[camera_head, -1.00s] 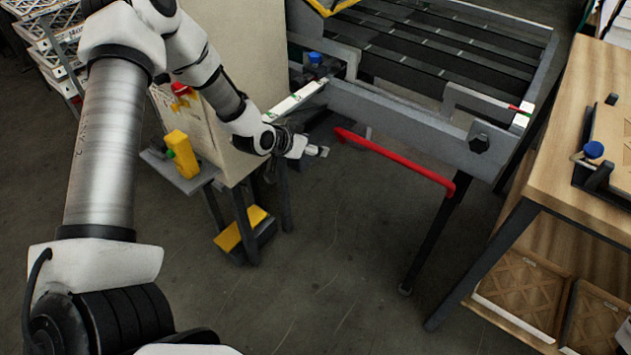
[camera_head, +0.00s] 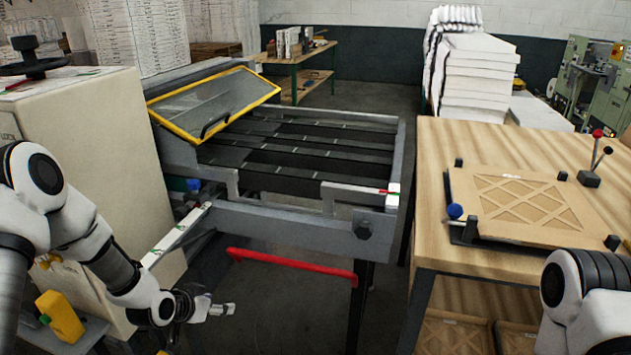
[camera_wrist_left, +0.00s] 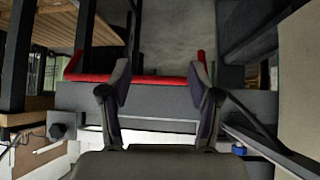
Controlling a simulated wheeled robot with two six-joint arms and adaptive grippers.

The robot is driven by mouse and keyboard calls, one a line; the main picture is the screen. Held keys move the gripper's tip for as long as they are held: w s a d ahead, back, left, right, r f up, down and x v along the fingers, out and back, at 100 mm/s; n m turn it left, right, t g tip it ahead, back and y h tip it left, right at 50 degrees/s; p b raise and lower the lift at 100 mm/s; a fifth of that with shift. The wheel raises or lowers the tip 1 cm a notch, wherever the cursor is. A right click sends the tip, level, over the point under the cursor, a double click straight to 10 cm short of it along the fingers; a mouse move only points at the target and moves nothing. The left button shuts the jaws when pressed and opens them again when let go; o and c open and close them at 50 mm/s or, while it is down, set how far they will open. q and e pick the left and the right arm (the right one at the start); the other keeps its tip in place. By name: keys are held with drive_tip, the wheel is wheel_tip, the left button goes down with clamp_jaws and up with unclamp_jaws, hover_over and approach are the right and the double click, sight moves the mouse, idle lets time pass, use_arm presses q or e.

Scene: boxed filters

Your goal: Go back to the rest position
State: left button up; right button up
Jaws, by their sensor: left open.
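My left arm comes in folded from the left edge. Part of my right arm shows at the lower right, but its gripper is out of view.
The beige cabinet (camera_head: 95,120) and the conveyor frame (camera_head: 290,228) with its red bar (camera_head: 290,262) stand close to my left arm. A wooden table (camera_head: 440,190) with a lattice-patterned filter (camera_head: 530,203) is at the right.

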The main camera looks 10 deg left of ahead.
use_arm(q)
drive_tip(key=s+d+f+m+g, duration=0.1)
drive_tip(key=s+d+f+g, duration=0.2)
drive_tip(key=s+d+f, duration=0.4)
drive_tip(key=s+d+f+g, duration=0.2)
drive_tip(key=s+f, duration=0.4)
drive_tip(key=s, duration=0.3)
drive_tip(key=s+n+g+y, duration=0.2)
drive_tip(key=s+n+g, duration=0.1)
drive_tip(key=s, duration=1.2)
drive_tip(key=shift+s+d+f+n+g, duration=0.2)
drive_tip(key=shift+s+d+n+g, duration=0.1)
drive_tip(key=shift+s+d+g, duration=0.1)
